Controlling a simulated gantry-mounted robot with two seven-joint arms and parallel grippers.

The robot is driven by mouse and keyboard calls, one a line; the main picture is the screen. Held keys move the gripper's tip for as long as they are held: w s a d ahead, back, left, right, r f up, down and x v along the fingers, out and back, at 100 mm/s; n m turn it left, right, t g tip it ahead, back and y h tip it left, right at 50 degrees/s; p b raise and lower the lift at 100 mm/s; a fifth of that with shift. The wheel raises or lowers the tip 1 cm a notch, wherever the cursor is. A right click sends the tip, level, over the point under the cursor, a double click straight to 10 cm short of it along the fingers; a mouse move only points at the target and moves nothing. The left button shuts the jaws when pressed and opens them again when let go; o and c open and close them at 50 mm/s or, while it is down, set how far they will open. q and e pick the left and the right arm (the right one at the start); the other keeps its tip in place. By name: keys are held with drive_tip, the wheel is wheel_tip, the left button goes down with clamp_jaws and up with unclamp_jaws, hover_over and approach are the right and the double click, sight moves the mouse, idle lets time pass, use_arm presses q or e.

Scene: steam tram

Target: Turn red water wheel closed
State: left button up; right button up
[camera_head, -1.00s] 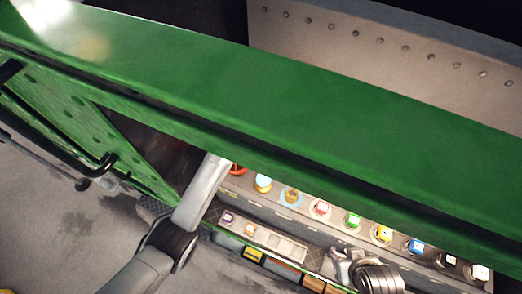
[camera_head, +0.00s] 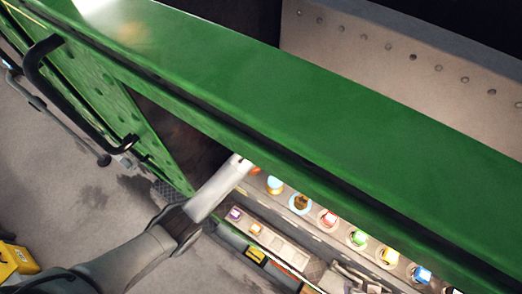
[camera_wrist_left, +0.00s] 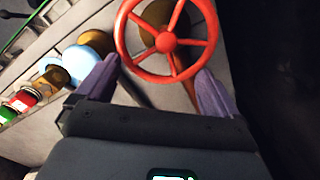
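The red water wheel (camera_wrist_left: 167,42) is a spoked ring with a round hub at the top of the left wrist view. My left gripper (camera_wrist_left: 158,72) is open, its two purple-grey fingers apart at the lower left and lower right of the rim. The fingers are close to the rim; I cannot tell whether they touch it. In the head view only a small red-orange bit of the wheel (camera_head: 255,170) shows beside my left arm, and the gripper itself is hidden. My right gripper cannot be made out.
A row of coloured knobs, including a green one (camera_head: 358,238), runs along the panel beside the wheel. A light blue disc (camera_wrist_left: 82,62) sits left of the wheel. A long green beam (camera_head: 300,120) covers part of the panel. A black handrail (camera_head: 70,95) stands at left.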

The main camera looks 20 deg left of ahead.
use_arm(q)
drive_tip(key=c, duration=0.5)
drive_tip(key=shift+s+d+m, duration=0.1)
drive_tip(key=shift+m, duration=0.2)
drive_tip(key=m, duration=0.1)
drive_tip(key=s+m, duration=0.1)
drive_tip(key=m, duration=0.3)
drive_tip(key=shift+s+d, duration=0.15)
drive_tip(key=shift+d, duration=0.15)
drive_tip(key=m, duration=0.2)
drive_tip(key=s+m, duration=0.1)
drive_tip(key=m, duration=0.1)
drive_tip(key=shift+s+r+m, duration=0.1)
drive_tip(key=shift+s+m, duration=0.05)
drive_tip(key=shift+m, duration=0.25)
drive_tip(key=m, duration=0.1)
drive_tip(key=s+m, duration=0.1)
drive_tip(key=m, duration=0.3)
drive_tip(key=shift+s+a, duration=0.2)
drive_tip(key=shift+a, duration=0.15)
drive_tip(key=shift+s+a+m, duration=0.2)
drive_tip(key=shift+m, duration=0.75)
drive_tip(key=shift+s+a+m, duration=0.15)
drive_tip(key=shift+a+m, duration=0.05)
drive_tip(key=shift+m, duration=0.75)
